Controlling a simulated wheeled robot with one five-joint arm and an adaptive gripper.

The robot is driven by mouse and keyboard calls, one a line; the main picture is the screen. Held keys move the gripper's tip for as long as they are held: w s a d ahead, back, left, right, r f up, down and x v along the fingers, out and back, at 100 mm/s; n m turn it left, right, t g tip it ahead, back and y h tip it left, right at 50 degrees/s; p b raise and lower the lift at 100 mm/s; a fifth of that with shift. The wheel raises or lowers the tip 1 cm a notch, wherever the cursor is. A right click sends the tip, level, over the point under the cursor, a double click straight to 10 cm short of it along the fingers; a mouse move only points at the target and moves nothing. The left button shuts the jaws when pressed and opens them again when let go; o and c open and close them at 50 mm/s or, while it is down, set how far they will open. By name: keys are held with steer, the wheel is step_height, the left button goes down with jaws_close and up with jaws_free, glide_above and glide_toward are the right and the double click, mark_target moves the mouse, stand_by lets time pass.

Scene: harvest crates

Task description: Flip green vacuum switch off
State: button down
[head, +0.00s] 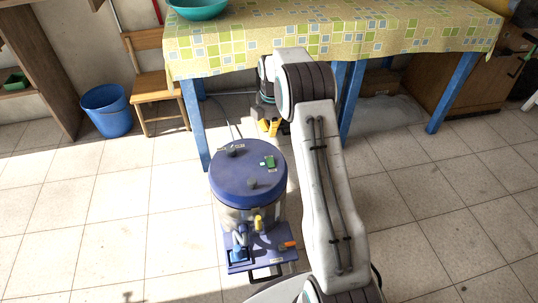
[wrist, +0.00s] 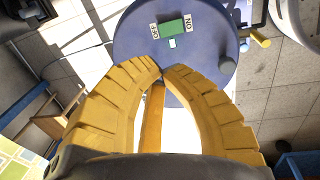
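The green switch (head: 269,162) sits on the flat blue lid (head: 232,182) of a round vacuum tank. In the wrist view the green switch (wrist: 174,28) lies beyond my fingertips, between a label reading ON on the right and another, seemingly OFF, on the left. A small pale piece shows at its near edge. My gripper (wrist: 162,71) has yellow ribbed fingers with tips together and nothing held between them. In the head view my gripper (head: 268,127) is behind the tank, apart from the switch, partly hidden by my arm.
The lid also carries dark knobs (head: 252,183), and a yellow handle (head: 258,222) is below on the front. A table with a checked cloth (head: 340,30) and blue legs stands behind. A blue bucket (head: 107,110) and wooden chair (head: 158,90) are at left.

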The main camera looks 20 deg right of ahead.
mark_target(269, 158)
steer(key=f+b, duration=0.1)
steer(key=f, duration=0.3)
steer(key=w+f+b, duration=0.1)
steer(key=f+b, duration=0.1)
steer(key=f, duration=0.3)
steer(key=f+b, duration=0.2)
steer(key=f, duration=0.2)
steer(key=shift+w+d+f, duration=0.15)
steer(key=shift+w+f, duration=0.2)
steer(key=shift+f, duration=0.05)
steer(key=shift+f, duration=0.6)
steer(key=shift+r, duration=0.1)
steer(key=shift+w+r+p, duration=0.1)
steer(key=shift+r+p, duration=0.55)
steer(key=shift+r, duration=0.1)
